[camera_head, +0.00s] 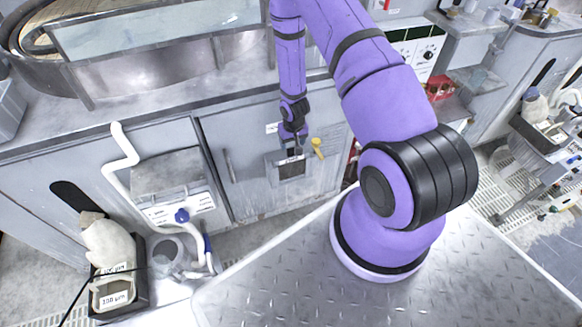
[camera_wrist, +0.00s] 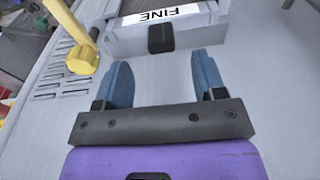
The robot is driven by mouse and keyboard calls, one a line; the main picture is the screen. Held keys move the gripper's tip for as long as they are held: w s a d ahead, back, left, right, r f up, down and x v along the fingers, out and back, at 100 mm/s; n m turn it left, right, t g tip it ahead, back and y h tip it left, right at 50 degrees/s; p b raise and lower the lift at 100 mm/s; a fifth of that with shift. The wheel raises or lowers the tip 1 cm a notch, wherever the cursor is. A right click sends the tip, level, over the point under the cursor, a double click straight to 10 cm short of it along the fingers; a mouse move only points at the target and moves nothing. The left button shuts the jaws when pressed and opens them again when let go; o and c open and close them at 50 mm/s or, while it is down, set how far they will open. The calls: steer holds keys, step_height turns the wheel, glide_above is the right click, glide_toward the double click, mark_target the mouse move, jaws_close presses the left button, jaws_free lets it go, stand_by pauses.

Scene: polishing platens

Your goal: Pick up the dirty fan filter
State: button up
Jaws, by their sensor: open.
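My gripper (camera_head: 293,150) is in front of the grey cabinet door, and its two blue fingers (camera_wrist: 165,78) are apart with nothing between them in the wrist view. A small framed dark panel (camera_head: 291,169) shows on the door just below the gripper in the head view; it may be the fan filter, but its dirt cannot be made out. In the wrist view, a grey housing with an upside-down "FINE" label (camera_wrist: 162,15) and a black tab (camera_wrist: 160,39) lies beyond the fingertips. The tab is apart from the fingers.
A yellow lever (camera_head: 317,147) sits close to the right of my gripper in the head view and at left in the wrist view (camera_wrist: 81,59). A grey box with a white hose (camera_head: 168,178) stands left. A steel basin (camera_head: 150,60) sits on the counter above.

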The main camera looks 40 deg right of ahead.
mark_target(291, 149)
steer(key=shift+w+f, duration=0.2)
steer(key=shift+f, duration=1.15)
steer(key=shift+w+f, duration=0.2)
steer(key=shift+f, duration=1.15)
jaws_close()
